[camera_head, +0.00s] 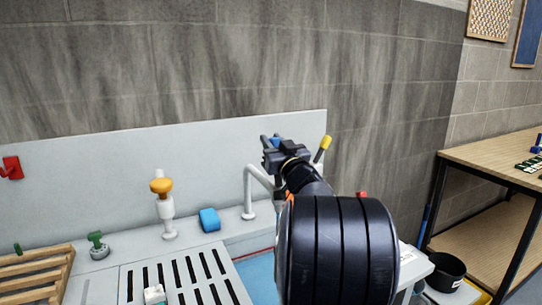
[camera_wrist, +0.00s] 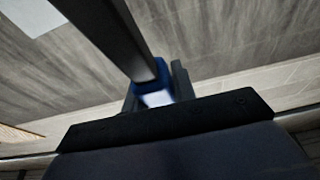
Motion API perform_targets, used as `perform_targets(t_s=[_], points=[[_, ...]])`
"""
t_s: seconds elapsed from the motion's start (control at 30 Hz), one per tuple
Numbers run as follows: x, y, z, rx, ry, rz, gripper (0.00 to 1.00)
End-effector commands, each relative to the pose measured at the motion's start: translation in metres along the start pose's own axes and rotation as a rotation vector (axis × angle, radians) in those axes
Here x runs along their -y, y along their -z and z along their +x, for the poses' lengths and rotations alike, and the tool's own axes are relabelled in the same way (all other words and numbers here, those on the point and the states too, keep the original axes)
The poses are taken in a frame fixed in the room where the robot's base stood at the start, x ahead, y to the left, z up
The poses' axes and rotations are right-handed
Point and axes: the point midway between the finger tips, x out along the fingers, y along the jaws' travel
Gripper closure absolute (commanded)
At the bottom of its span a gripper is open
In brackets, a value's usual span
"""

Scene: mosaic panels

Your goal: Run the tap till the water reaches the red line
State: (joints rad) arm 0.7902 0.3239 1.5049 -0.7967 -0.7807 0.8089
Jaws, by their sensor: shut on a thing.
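My gripper (camera_head: 271,152) is raised behind the sink, near the wall panel, and is shut on a blue handle (camera_head: 277,142). The blue handle also shows between the jaws in the wrist view (camera_wrist: 152,90). A grey curved tap spout (camera_head: 249,190) stands just left of my arm. A lever with a yellow tip (camera_head: 325,143) stands to the right of the gripper. The basin (camera_head: 258,275) looks light blue inside, and a red line (camera_head: 254,253) runs along its back wall. I cannot tell the water level or whether water runs.
A blue sponge (camera_head: 209,219), an orange-and-white fitting (camera_head: 165,205) and a green knob (camera_head: 96,243) stand left of the spout. A slotted drainer (camera_head: 190,280) and wooden rack (camera_head: 35,272) lie in front. A wooden table (camera_head: 500,155) and black bucket (camera_head: 445,271) are at right.

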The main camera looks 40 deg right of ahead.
Motion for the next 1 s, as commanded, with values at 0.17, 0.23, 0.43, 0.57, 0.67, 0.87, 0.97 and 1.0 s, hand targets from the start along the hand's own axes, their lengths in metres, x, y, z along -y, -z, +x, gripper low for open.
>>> perform_targets(t_s=[0.17,0.23,0.43,0.57,0.67,0.87,0.97,1.0], points=[[0.000,-0.001,-0.008,-0.065,0.000,0.000,1.00],[0.000,0.002,-0.009,-0.083,0.000,0.000,1.00],[0.000,0.006,-0.010,-0.101,0.000,-0.001,1.00],[0.000,0.006,-0.009,-0.100,0.000,-0.001,1.00],[0.000,0.006,-0.009,-0.100,0.000,-0.001,1.00],[0.000,0.006,-0.009,-0.099,0.000,0.000,0.59],[0.000,0.006,-0.009,-0.099,0.000,0.000,0.53],[0.000,0.006,-0.009,-0.099,0.000,0.000,0.53]])
